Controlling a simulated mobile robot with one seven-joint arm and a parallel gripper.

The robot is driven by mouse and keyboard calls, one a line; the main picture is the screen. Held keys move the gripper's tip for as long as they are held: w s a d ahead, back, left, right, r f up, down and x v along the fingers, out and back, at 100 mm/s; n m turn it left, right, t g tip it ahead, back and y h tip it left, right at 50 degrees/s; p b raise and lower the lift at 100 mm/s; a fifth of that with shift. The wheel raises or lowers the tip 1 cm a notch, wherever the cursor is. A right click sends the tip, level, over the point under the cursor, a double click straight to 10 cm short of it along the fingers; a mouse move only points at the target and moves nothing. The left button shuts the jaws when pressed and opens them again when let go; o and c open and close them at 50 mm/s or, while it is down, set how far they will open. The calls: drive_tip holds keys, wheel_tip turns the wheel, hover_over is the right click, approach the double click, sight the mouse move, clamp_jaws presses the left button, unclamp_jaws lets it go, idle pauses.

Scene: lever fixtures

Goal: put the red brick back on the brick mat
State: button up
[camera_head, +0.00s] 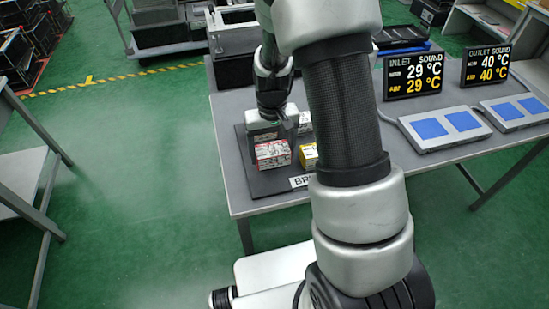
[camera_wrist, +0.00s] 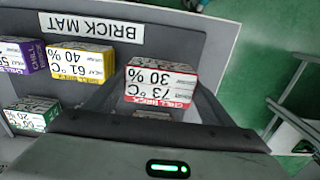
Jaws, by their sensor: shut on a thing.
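The red brick (camera_head: 272,155), white with red edges, is at the front left corner of the dark brick mat (camera_head: 252,178). My gripper (camera_head: 268,137) reaches down from above and is shut on it. In the wrist view the red brick (camera_wrist: 160,83) shows between my fingers, its label reading 73 °C and 30 %. It is over the mat (camera_wrist: 195,45), near the mat's edge; whether its underside touches the mat I cannot tell. The yellow brick (camera_wrist: 80,65) stands beside it with a gap between. My arm hides part of the mat in the head view.
A purple brick (camera_wrist: 20,55) and a green brick (camera_wrist: 35,115) also stand on the mat. The grey table (camera_head: 238,195) ends close to the mat's left side. Two displays (camera_head: 413,75) and pads with blue squares (camera_head: 445,128) are on the right.

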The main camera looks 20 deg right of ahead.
sight(272, 160)
drive_tip(key=shift+f, duration=1.85)
drive_tip(key=shift+f+b, duration=0.25)
drive_tip(key=shift+b, duration=0.05)
drive_tip(key=o, duration=1.3)
drive_tip(key=shift+r, duration=0.1)
